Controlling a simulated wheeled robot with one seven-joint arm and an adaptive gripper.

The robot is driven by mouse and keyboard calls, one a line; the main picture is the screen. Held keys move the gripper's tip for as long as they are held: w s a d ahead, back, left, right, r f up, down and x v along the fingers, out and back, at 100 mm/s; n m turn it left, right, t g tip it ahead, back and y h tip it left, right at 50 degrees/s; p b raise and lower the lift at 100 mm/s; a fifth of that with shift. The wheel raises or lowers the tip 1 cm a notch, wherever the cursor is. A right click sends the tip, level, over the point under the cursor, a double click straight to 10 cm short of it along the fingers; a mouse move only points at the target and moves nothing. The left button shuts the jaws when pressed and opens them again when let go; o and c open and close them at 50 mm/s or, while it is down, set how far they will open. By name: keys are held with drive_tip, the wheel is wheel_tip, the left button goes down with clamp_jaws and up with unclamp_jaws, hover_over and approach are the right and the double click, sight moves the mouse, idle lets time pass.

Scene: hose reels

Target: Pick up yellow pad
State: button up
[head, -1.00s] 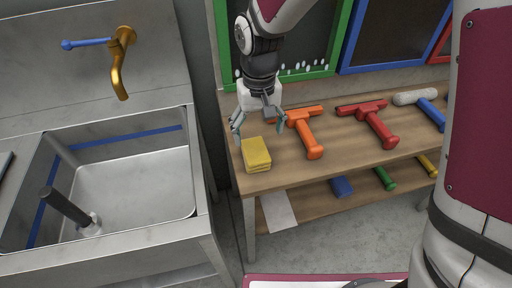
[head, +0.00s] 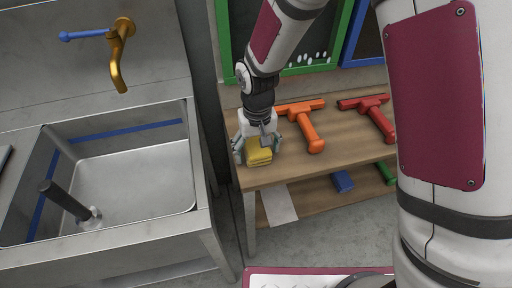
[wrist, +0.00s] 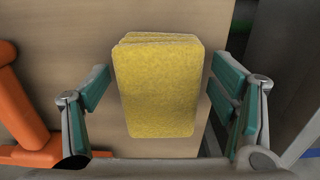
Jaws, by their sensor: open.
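A stack of yellow pads (head: 259,153) lies at the left front corner of the wooden shelf's top (head: 350,150). In the wrist view the yellow pad (wrist: 157,88) is in the middle, between the two green-padded fingers. My gripper (head: 250,150) is open over the stack, one finger on each side. In the wrist view my gripper (wrist: 160,105) shows a gap between each finger and the pad. The back part of the stack is hidden by my gripper in the head view.
An orange squeegee-like tool (head: 306,125) lies just right of the stack, and a red one (head: 372,116) is farther right. A metal sink (head: 130,190) stands to the left. A blue item (head: 342,181) is on the lower shelf.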

sight(257, 146)
drive_tip(key=shift+c, duration=0.3)
drive_tip(key=c, duration=1.2)
drive_tip(key=shift+r, duration=0.15)
drive_tip(key=shift+r, duration=0.5)
wheel_tip(257, 146, up, 2)
drive_tip(key=shift+r, duration=0.15)
drive_tip(key=s+d, duration=0.2)
drive_tip(key=s, duration=0.5)
drive_tip(key=s+d+r, duration=0.1)
drive_tip(key=s+d, duration=0.2)
drive_tip(key=s, duration=0.5)
drive_tip(key=shift+r+p, duration=0.25)
drive_tip(key=shift+p, duration=0.05)
